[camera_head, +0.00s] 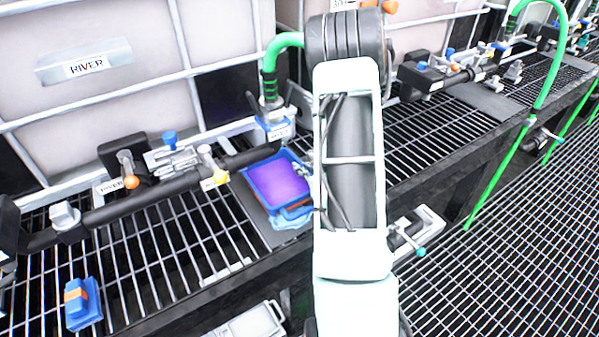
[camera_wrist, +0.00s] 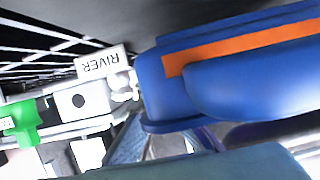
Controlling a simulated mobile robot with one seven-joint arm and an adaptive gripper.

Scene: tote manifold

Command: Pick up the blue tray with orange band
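A blue tray (camera_head: 270,179) with a purple inside sits on the grating shelf, left of my arm, in the head view. An orange band (camera_head: 296,212) crosses its near side, and a lighter blue piece shows just below. In the wrist view, a blue body (camera_wrist: 165,95) with an orange band fills the right side, very close, with a rounded blue part in front of the band. My arm hides the tray's right edge and most of my gripper in the head view. I cannot make out both fingertips, or whether they touch the tray.
A smaller blue item (camera_head: 88,312) with an orange band stands at the lower left. A white fixture (camera_head: 425,228) stands right of my arm.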

